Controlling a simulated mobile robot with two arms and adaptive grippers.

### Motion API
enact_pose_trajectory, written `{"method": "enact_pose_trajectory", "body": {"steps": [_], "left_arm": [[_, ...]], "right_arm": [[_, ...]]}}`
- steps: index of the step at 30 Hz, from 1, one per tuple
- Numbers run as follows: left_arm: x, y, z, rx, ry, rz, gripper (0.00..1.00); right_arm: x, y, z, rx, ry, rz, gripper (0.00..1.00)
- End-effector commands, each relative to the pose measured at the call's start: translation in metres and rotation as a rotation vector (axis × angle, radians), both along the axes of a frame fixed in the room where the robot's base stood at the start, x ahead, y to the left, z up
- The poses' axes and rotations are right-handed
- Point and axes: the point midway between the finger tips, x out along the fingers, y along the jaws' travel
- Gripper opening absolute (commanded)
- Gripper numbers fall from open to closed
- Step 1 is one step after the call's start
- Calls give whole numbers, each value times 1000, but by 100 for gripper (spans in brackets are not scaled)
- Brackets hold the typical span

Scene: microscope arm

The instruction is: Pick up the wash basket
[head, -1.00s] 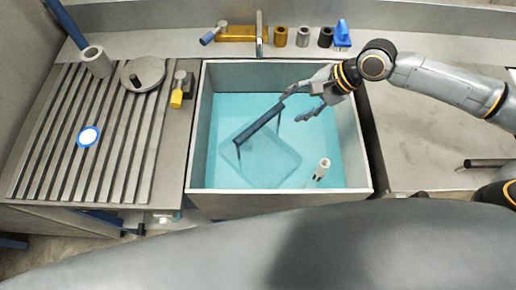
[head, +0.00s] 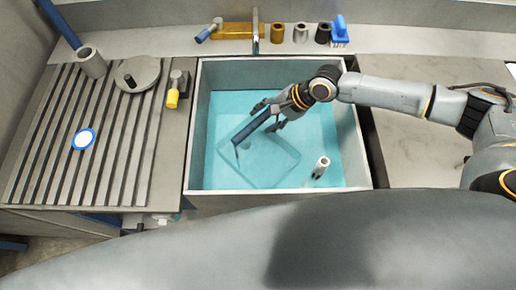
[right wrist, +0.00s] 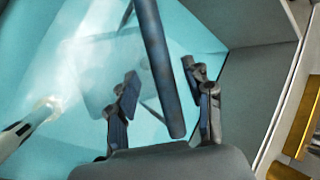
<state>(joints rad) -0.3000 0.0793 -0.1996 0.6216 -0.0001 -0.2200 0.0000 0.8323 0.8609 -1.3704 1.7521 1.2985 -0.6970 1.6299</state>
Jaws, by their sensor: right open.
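The wash basket (head: 262,164) is a pale, see-through square shape in the blue water of the sink, with a dark bar handle (head: 250,127) standing above it. In the right wrist view the handle (right wrist: 158,65) runs between the two fingers. My right gripper (head: 272,114) is open at the far right end of the handle. Its fingers (right wrist: 163,95) are on either side of the bar with gaps showing. My left gripper is not in view.
The sink rim (head: 190,130) surrounds the basket. A grey tube (head: 321,167) stands in the water at the right front. A faucet (head: 255,32) is behind the sink. A ribbed drainboard (head: 60,150) lies left, a bare counter (head: 415,150) right.

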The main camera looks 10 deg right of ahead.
Motion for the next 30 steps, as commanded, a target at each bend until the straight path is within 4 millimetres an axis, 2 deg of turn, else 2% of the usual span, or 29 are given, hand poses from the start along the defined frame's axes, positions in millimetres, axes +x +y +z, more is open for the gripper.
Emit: {"method": "enact_pose_trajectory", "body": {"steps": [2, 6, 14, 17, 22, 30], "left_arm": [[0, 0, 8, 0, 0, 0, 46], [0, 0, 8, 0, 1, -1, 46], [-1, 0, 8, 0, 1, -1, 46], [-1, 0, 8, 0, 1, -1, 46], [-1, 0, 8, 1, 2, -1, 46], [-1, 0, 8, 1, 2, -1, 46]], "right_arm": [[2, 11, -5, 0, 0, 2, 51], [6, 17, -20, -1, 1, -1, 51], [7, 19, -24, -1, 0, -1, 51], [7, 19, -24, -1, 0, -1, 35], [6, 19, -24, -1, 0, -1, 0], [8, 20, -22, 3, -4, 0, 0]]}}
